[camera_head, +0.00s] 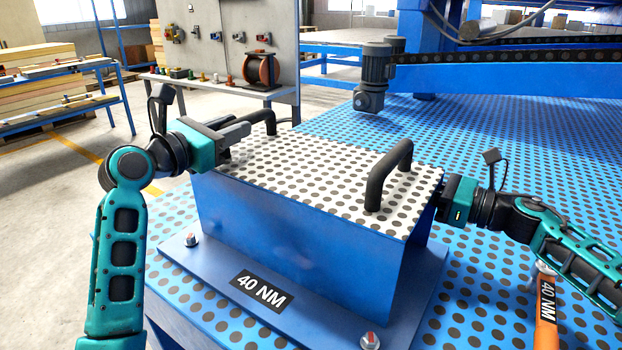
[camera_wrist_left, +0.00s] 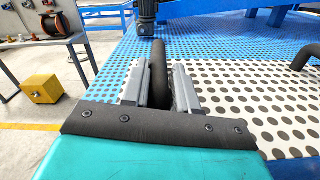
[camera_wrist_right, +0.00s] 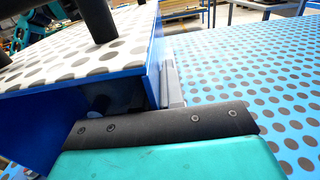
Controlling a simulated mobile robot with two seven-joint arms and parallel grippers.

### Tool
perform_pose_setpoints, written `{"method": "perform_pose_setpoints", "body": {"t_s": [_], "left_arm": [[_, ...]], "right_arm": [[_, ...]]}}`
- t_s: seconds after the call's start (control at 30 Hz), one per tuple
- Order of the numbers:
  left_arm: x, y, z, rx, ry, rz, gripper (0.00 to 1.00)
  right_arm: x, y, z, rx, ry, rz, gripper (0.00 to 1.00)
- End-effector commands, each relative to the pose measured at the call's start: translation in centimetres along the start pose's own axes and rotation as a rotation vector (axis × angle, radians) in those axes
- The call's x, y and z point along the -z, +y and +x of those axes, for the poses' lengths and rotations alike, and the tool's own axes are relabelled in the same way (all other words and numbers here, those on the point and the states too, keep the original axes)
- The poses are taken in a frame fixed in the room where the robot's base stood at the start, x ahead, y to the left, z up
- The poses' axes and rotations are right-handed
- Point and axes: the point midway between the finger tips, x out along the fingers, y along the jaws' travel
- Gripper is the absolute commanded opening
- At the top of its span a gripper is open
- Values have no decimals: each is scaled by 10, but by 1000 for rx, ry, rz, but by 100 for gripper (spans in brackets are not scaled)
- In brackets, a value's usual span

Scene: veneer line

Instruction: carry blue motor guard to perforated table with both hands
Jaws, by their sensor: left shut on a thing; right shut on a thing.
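The blue motor guard (camera_head: 300,235) is a blue box with a white perforated top, two black handles and a bolted base flange labelled 40 NM. It stands level over the blue perforated table (camera_head: 480,310); I cannot tell whether its underside touches. My left gripper (camera_head: 243,131) is shut on the guard's left handle, and the handle shows between its fingers in the left wrist view (camera_wrist_left: 160,85). My right gripper (camera_head: 440,200) is at the guard's right side, its fingertips mostly hidden. In the right wrist view its jaws (camera_wrist_right: 163,92) are shut on the guard's side wall edge.
A grey motor (camera_head: 375,75) hangs by a belt conveyor behind the guard. An orange tool labelled 40 NM (camera_head: 546,310) lies at the right on the table. A grey panel bench (camera_head: 230,85) and a wood rack (camera_head: 60,85) stand at the left. The table behind is clear.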

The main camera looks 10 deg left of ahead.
Motion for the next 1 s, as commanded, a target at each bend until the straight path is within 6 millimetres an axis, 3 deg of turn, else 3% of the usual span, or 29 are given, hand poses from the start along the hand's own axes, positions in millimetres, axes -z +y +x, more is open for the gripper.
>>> {"method": "perform_pose_setpoints", "body": {"t_s": [0.57,1.0], "left_arm": [[-8,5,-1,-10,-5,6,0],[-43,12,-2,-11,-5,7,0]], "right_arm": [[-8,-1,-1,2,-3,-1,0],[-43,-2,-2,3,-2,-1,0]]}}
